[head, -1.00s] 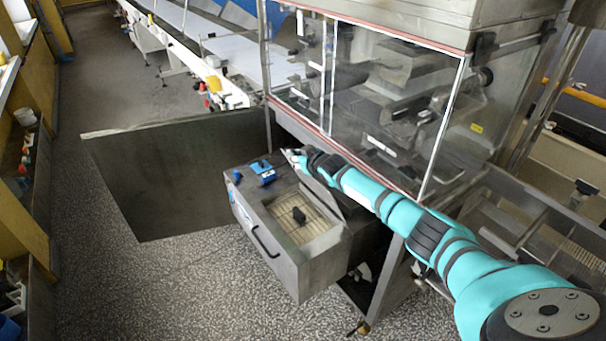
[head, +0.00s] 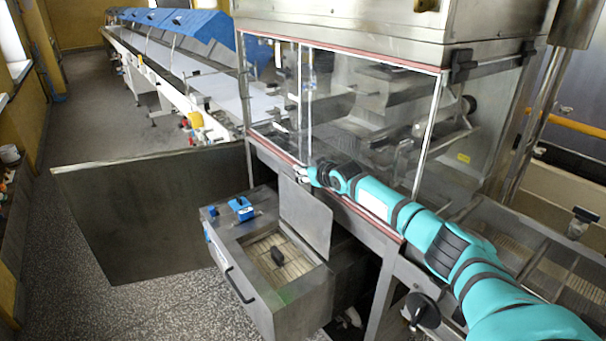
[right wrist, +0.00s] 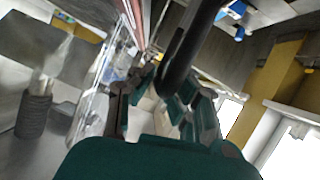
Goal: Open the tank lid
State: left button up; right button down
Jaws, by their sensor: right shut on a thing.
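The steel tank (head: 280,310) stands low in front of the enrober. Its top opening shows a pale mesh (head: 268,252) with a black knob-like part (head: 278,256) in it. The tank lid (head: 306,220) is a flat grey plate raised steeply at the opening's far right side. My right gripper (head: 302,173) is at the lid's upper edge and shut on it. The right wrist view shows its teal fingers (right wrist: 160,105) and a black bar (right wrist: 185,50) close to them; the exact contact is unclear. My left gripper is out of view.
The enrober's clear guard (head: 370,115) stands directly behind the right arm. A dark steel panel (head: 150,215) stands left of the tank. A blue box (head: 241,208) sits on the tank's top. A long conveyor (head: 190,70) runs away behind. The speckled floor (head: 150,310) at front left is clear.

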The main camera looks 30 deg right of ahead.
jog(key=shift+d+f, duration=0.1)
jog(key=shift+f, duration=0.05)
jog(key=c, duration=1.4)
grip_release()
jog(key=shift+s, duration=0.1)
jog(key=shift+s, duration=0.25)
jog(key=v, duration=1.1)
jog(key=shift+s+r, duration=0.15)
jog(key=shift+r, duration=0.05)
